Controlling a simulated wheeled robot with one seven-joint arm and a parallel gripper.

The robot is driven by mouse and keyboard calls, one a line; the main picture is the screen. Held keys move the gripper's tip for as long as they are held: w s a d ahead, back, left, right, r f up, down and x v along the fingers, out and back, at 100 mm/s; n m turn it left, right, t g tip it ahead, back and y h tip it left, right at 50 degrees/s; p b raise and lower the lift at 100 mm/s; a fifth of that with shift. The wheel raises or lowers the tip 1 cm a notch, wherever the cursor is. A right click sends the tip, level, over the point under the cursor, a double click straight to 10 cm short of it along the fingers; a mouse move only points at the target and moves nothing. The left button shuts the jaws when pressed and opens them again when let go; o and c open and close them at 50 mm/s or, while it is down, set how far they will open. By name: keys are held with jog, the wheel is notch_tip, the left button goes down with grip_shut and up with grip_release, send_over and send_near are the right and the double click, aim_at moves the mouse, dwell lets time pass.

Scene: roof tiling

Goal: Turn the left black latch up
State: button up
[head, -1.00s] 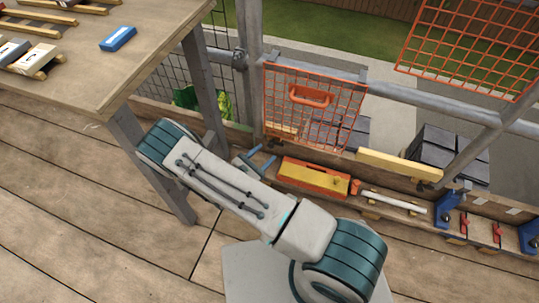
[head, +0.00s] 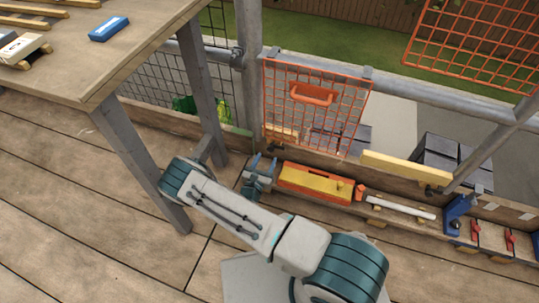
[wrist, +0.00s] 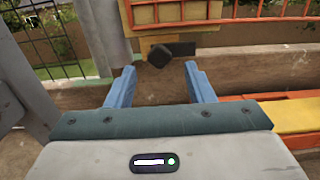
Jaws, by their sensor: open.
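The left black latch (wrist: 178,50) shows in the wrist view. It has a dark round knob and a short arm that points right, about level, on a yellow wooden block (wrist: 150,43) below the orange mesh gate (wrist: 180,10). My gripper (wrist: 160,82) has its two blue fingers apart with nothing between them. The latch appears ahead of the fingertips, between and slightly above them; I see no contact. In the head view my gripper (head: 264,163) is by the toe board, below the orange gate (head: 312,105). The left latch is not clear there. Another dark latch (head: 432,190) sits farther right.
An orange and yellow toolbox (head: 318,183) lies close to the right of my gripper. A grey post (head: 249,70) and a wooden table (head: 120,45) stand to the left. A yellow bar (head: 405,168) is at right. The plank floor in front is clear.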

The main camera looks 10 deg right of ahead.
aim_at(270, 150)
jog(key=shift+b+x, duration=0.5)
jog(key=shift+x, duration=1.8)
jog(key=c, duration=1)
